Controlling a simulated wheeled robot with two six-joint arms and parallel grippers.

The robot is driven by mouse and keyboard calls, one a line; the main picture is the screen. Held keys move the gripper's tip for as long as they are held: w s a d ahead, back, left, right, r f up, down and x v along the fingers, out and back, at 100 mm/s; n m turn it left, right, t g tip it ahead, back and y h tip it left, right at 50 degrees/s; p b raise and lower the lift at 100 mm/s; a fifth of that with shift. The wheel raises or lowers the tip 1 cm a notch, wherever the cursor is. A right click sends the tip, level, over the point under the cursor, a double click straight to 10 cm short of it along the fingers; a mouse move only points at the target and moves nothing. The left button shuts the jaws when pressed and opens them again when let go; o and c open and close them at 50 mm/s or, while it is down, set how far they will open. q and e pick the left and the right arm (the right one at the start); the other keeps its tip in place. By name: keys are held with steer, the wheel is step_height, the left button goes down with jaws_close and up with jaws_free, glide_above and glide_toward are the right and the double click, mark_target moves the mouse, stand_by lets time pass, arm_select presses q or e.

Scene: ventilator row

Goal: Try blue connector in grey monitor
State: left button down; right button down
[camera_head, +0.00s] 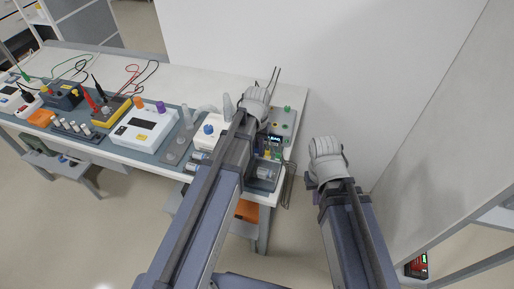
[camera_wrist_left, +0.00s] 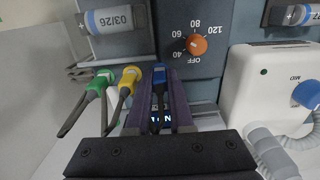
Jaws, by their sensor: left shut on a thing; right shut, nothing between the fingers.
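The grey monitor (camera_wrist_left: 180,62) has an orange dial (camera_wrist_left: 196,45) and shows in the left wrist view; my left arm covers much of it in the head view. My left gripper (camera_wrist_left: 160,100) is shut on the blue connector (camera_wrist_left: 160,76), whose tip points to the monitor's edge. I cannot tell if the tip is seated. A yellow connector (camera_wrist_left: 129,78) and a green connector (camera_wrist_left: 103,79) stand beside it with leads hanging. In the head view my left gripper (camera_head: 254,106) is over the table's right end. My right gripper (camera_head: 326,160) is shut and empty, off the table.
A white ventilator box (camera_wrist_left: 275,85) with a blue knob and a ribbed hose is close to the monitor. In the head view another white unit (camera_head: 145,126) and several devices line the table to the left.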

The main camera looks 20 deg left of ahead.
mark_target(257, 146)
stand_by(0.4)
arm_select(q)
steer(key=c, duration=0.7)
jaws_free()
step_height(257, 146, up, 8)
steer(key=p, duration=0.8)
steer(key=shift+f, duration=0.1)
steer(key=s+d+m, duration=0.1)
steer(key=s+d, duration=0.2)
steer(key=s, duration=0.1)
steer(key=s+d+m, duration=0.1)
steer(key=s+d, duration=0.3)
steer(key=s, duration=0.1)
steer(key=s+d+m+y, duration=0.1)
steer(key=s+d, duration=0.2)
steer(key=s, duration=0.2)
steer(key=shift+s+d, duration=0.2)
steer(key=shift+d, duration=0.05)
